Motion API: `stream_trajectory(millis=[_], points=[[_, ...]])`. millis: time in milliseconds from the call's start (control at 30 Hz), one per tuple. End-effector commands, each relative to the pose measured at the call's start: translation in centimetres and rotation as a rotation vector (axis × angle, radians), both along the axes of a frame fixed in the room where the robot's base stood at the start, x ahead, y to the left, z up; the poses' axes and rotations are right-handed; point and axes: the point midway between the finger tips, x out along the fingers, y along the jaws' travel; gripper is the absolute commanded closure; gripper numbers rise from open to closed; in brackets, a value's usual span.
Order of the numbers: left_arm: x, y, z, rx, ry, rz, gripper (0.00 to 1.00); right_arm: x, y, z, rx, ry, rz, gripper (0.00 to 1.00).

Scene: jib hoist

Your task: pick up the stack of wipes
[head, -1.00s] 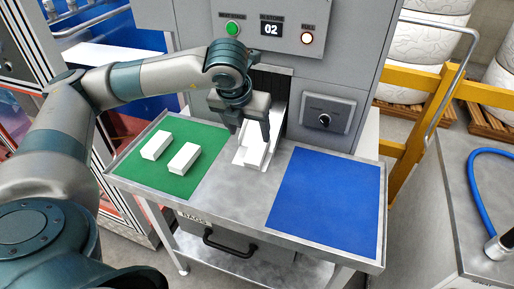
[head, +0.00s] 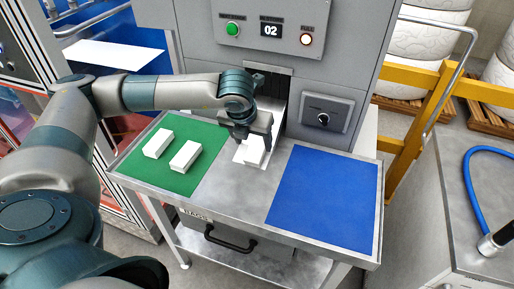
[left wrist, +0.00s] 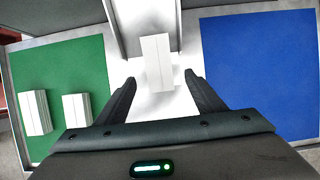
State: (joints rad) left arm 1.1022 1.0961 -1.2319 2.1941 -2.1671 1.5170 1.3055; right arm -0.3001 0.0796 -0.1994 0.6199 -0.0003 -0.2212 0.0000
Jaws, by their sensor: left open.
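A white stack of wipes (head: 254,152) lies at the mouth of the machine's chute, between the green and blue mats. In the left wrist view the stack (left wrist: 157,62) lies ahead, between the lines of the two fingers. My left gripper (head: 254,140) is over the stack, with fingers pointing down. The left wrist view shows the left gripper (left wrist: 164,90) open, with nothing between its fingertips. In the head view the gripper hides part of the stack. My right gripper is in neither view.
Two white stacks (head: 185,156) lie on the green mat (head: 190,186). The blue mat (head: 325,195) is bare. The grey machine (head: 345,70) stands behind the steel table (head: 235,205). A yellow rail (head: 418,120) stands at the right.

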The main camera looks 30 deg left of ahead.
Motion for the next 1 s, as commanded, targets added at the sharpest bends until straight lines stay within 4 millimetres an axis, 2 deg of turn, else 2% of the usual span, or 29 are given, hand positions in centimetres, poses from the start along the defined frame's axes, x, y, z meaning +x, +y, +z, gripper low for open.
stream_trajectory(millis=[267, 500, 967, 1000], points=[[1.2, 0.5, -2.1, 0.001, 0.003, 0.001, 0.38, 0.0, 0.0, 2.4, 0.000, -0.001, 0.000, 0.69], [1.9, 0.7, -4.2, 0.000, 0.002, 0.000, 0.38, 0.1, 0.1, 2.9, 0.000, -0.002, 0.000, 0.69], [2.0, 0.7, -4.4, 0.000, 0.001, 0.000, 0.38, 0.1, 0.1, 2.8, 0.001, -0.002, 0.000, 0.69], [2.0, 0.7, -4.4, 0.000, 0.001, 0.000, 0.45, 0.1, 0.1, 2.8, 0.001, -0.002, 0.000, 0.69]])
